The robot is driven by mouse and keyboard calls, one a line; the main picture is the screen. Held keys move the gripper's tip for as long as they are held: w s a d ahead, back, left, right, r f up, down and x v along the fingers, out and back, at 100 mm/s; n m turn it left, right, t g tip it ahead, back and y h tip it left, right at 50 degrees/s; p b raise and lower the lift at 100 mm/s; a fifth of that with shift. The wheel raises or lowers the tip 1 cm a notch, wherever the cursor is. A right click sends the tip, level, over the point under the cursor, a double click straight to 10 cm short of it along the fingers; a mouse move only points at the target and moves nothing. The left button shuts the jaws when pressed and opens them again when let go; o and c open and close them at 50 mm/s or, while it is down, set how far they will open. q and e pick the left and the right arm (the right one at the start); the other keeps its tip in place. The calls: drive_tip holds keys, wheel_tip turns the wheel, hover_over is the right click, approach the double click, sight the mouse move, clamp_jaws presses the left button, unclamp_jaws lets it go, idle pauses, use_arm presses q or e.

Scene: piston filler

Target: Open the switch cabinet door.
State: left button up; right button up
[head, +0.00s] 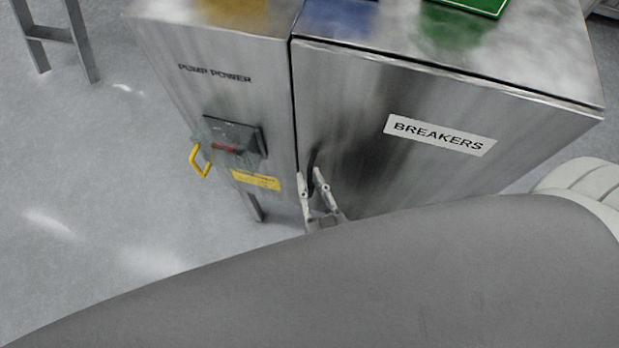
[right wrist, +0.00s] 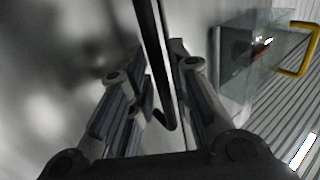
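The switch cabinet door (head: 365,125), labelled BREAKERS, is the right-hand front panel of a steel cabinet and looks closed against its frame. Its dark upright handle (head: 312,160) is near the door's left edge; in the right wrist view the handle (right wrist: 150,40) is a black bar with a hooked lower end. My right gripper (head: 316,190) is at the handle, with one finger on each side of it. In the right wrist view the fingers (right wrist: 160,85) stand apart with the bar between them, and I see no firm grip. My left gripper is out of view.
Left of the door is a PUMP POWER panel (head: 215,110) with a clear-covered switch box (head: 232,135) and a yellow hoop (head: 199,160). The switch box (right wrist: 255,50) juts out close to the right finger.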

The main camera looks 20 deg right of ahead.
drive_tip(key=shift+w, duration=0.45)
drive_tip(key=shift+c, duration=0.4)
clamp_jaws()
